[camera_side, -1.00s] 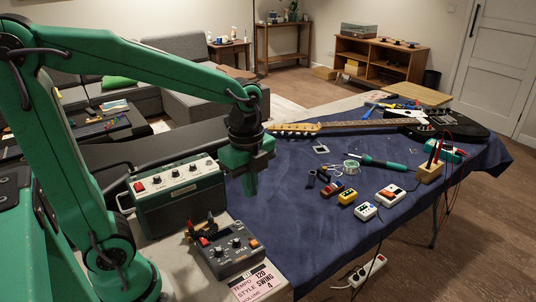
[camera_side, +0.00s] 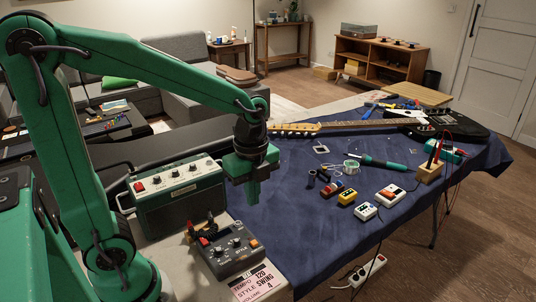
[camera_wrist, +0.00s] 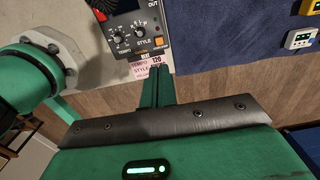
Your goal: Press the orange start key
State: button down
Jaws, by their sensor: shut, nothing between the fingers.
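The orange start key (camera_side: 254,243) is a small square at the right end of a dark grey control box (camera_side: 225,262) with knobs. In the wrist view the orange key (camera_wrist: 158,41) sits below the knobs, just beyond my fingertips. My green gripper (camera_side: 252,202) is shut and empty, pointing down. In the side view it hangs above the key's height, apart from the box. In the wrist view the gripper (camera_wrist: 155,72) overlaps the printed card in front of the box.
The printed card (camera_side: 258,284) reads tempo 120, style swing, volume 4. A green amplifier (camera_side: 180,203) stands behind the box. Several small pedals, including a yellow one (camera_side: 347,197), and a guitar (camera_side: 440,127) lie on the blue cloth (camera_side: 310,235). Cloth right of the box is clear.

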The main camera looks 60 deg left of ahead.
aim_at(254, 242)
notch_tip(254, 242, down, 12)
jog(key=shift+f, duration=0.15)
dwell(0.5)
dwell(0.3)
jog(key=shift+s+f, duration=0.1)
jog(key=shift+f, duration=0.9)
jog(key=shift+r, duration=0.1)
notch_tip(254, 242, up, 15)
jog(key=shift+w+f, duration=0.2)
jog(key=shift+w, duration=0.05)
dwell(1.9)
